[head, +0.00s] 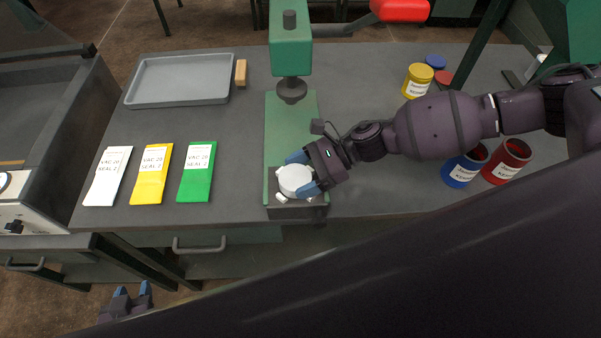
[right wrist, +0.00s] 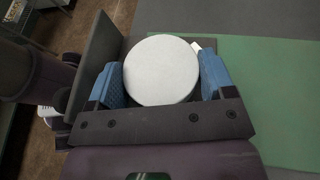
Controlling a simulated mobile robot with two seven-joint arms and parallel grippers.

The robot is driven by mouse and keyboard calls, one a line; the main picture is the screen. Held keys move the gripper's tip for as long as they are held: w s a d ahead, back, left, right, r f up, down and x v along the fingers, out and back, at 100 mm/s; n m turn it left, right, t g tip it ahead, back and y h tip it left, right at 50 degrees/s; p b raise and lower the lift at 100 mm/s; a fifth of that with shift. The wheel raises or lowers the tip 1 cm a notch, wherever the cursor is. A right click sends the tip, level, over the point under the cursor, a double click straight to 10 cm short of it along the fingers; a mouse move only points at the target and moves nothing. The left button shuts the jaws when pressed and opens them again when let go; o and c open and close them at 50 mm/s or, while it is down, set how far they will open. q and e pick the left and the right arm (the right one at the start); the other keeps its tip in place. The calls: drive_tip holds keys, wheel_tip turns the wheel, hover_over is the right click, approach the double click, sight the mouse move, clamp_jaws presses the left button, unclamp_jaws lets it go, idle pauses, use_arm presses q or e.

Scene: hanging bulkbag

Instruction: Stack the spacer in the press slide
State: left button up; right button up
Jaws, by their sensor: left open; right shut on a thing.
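A white round disc, which I take to be the spacer (head: 295,179), is between the blue fingers of my right gripper (head: 298,173). In the right wrist view the disc (right wrist: 161,70) has a blue finger on each side, and the gripper (right wrist: 162,82) is shut on it. The disc is over the dark press slide (head: 298,212) at the front end of the green press base. I cannot tell whether it touches the slide, whose top is mostly hidden. Small white pieces show beside the disc. My left gripper (head: 132,294) is open and empty, low at the left, beyond the table's front edge.
The green press (head: 291,50) stands behind, its ram (head: 292,88) above the base. White, yellow (head: 152,174) and green packets lie left, with a grey tray (head: 180,80) behind. Yellow, blue and red (head: 507,161) cans stand right. The tabletop between packets and press is clear.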

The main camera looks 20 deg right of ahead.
drive_tip(key=shift+f, duration=0.2)
drive_tip(key=shift+f+b, duration=0.1)
drive_tip(key=shift+b, duration=0.2)
drive_tip(key=shift+f, duration=0.15)
